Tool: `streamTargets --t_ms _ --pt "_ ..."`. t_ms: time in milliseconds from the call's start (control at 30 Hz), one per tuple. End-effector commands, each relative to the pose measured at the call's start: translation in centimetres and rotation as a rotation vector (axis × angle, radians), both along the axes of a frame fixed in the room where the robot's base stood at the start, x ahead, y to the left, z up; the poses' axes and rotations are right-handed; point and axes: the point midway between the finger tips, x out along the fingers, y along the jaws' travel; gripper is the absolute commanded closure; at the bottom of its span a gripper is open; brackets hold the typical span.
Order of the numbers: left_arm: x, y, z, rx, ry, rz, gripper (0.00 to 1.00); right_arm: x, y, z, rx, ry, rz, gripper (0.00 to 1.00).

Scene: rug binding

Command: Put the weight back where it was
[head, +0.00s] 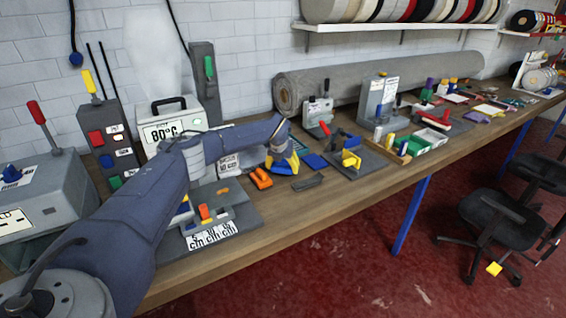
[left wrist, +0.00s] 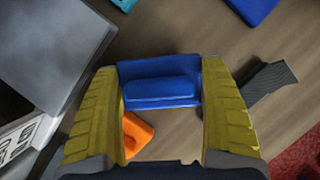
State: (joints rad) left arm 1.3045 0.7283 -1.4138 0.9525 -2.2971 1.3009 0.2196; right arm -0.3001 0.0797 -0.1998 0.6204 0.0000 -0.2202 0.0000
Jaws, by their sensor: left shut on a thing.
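The weight appears as a blue block with a raised bar on top (left wrist: 158,82), between the yellow fingers of my left gripper in the left wrist view. My left gripper (head: 284,165) is shut on it, with a finger at each end of the block. In the head view the gripper is over the middle of the workbench, and the block is mostly hidden by the fingers. How high it is above the bench is hard to tell. My right gripper is not in view.
A flat blue pad (head: 314,161) lies just right. Grey machines stand behind. Bare wood shows along the front edge.

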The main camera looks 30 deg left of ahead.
Motion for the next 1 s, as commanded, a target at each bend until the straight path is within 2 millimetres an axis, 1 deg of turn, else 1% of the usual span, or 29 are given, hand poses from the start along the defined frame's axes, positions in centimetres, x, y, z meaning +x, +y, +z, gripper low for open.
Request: streamTargets --t_ms 100,200,600,633,733,1000 --pt "0.1 0.0 -1.1 -0.001 -0.003 -0.001 0.70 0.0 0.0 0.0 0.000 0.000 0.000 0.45" --pt "0.1 0.0 -1.7 -0.001 -0.004 -0.001 0.70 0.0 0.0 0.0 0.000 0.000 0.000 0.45" --pt "0.1 0.0 -1.9 -0.001 -0.004 -0.001 0.70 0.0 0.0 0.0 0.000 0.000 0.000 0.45" --pt "0.0 0.0 -2.1 0.001 -0.001 -0.001 0.20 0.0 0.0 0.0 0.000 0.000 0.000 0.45" --pt "0.0 0.0 -2.1 0.001 -0.001 -0.001 0.09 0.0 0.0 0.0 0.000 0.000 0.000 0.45" --pt "0.0 0.0 -2.1 0.001 -0.001 -0.001 0.09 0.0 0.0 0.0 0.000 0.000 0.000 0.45"
